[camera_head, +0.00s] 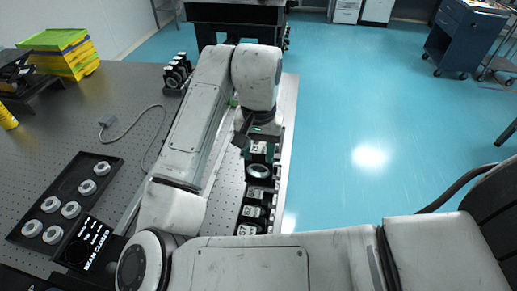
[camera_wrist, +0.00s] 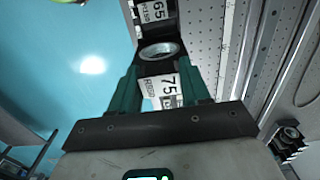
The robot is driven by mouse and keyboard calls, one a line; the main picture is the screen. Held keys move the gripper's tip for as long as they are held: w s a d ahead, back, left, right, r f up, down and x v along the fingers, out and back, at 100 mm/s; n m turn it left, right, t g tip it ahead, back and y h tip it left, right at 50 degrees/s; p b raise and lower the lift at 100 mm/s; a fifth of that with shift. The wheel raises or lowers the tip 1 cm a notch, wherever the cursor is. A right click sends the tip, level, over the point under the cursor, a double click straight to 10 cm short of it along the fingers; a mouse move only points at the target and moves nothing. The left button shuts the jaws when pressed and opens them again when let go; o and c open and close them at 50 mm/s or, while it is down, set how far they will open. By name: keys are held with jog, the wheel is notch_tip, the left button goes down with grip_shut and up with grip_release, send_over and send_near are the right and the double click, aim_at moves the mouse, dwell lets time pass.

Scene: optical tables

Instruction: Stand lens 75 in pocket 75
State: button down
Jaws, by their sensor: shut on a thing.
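Lens 75 is between the green fingers of my gripper (camera_wrist: 159,70), which is shut on it. Its white label (camera_wrist: 162,87) reads 75 and faces the wrist camera, with a round glass ring (camera_wrist: 160,51) just beyond. In the camera_head view my gripper (camera_head: 262,145) is at the far end of a dark rack (camera_head: 244,195), and the ring (camera_head: 258,171) shows just in front of the label. Pocket 75 is hidden under my gripper and the lens; I cannot tell whether the lens touches the rack.
The rack runs along the optical table's right edge, with blue floor (camera_head: 370,180) beyond. A black tray (camera_head: 65,200) of round pieces lies left. Dark mounts (camera_head: 177,72) stand behind.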

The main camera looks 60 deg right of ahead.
aim_at(259, 178)
jog(key=shift+f+b, duration=2.55)
jog(key=shift+f, duration=0.45)
jog(key=shift+f+b, duration=1.2)
jog(key=shift+f, duration=0.95)
jog(key=shift+f, duration=0.2)
jog(key=shift+c, duration=0.4)
grip_release()
jog(key=shift+r, duration=0.1)
jog(key=shift+r+p, duration=4.8)
jog(key=shift+r, duration=0.15)
